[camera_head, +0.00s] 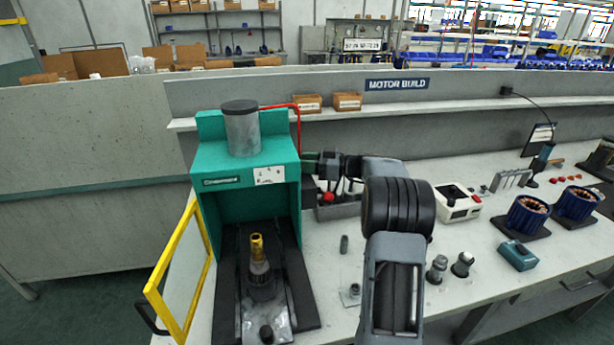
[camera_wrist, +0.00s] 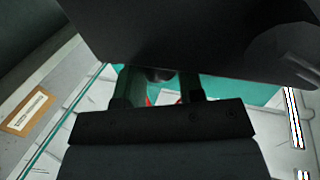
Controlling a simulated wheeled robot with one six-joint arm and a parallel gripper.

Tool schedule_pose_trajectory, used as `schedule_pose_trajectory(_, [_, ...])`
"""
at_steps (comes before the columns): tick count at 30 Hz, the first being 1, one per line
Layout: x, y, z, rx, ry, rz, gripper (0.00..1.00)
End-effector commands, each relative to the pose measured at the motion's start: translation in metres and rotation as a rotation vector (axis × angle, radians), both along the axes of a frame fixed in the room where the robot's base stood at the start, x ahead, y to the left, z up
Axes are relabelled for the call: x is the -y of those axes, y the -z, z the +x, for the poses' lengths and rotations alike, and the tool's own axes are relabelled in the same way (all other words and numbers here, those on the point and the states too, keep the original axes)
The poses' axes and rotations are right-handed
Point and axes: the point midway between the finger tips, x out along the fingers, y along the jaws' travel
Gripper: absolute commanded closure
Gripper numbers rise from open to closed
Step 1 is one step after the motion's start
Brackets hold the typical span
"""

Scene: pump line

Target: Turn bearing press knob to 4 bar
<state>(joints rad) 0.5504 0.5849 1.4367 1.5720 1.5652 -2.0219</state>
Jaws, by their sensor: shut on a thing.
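The teal bearing press (camera_head: 205,135) stands at the left of the bench, with a grey cylinder on top and a white plate with dark marks on its front. My arm reaches across to the press's right side. My gripper (camera_head: 309,163) is at that side wall, below the red hose. In the wrist view, my gripper (camera_wrist: 157,84) has its two fingers either side of a dark rounded knob (camera_wrist: 159,74), shut on it. The knob's pointer and scale cannot be read in either view, and the knob is hidden in the head view.
The yellow-framed guard (camera_head: 167,262) stands open at the press's left. A shaft with a brass-coloured top (camera_head: 257,246) stands upright inside the press. A grey bin (camera_head: 338,211) lies below my wrist.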

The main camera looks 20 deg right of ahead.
Motion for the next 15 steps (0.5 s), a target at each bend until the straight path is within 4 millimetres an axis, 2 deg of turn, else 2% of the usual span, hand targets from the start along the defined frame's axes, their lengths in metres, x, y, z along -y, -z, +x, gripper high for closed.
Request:
schedule_pose_trajectory(1, [-0.0007,0.0053,-0.0007,0.005,0.018,-0.002,0.88])
schedule_pose_trajectory(15, [-0.0008,-0.0005,-0.0014,0.000,0.057,0.002,0.88])
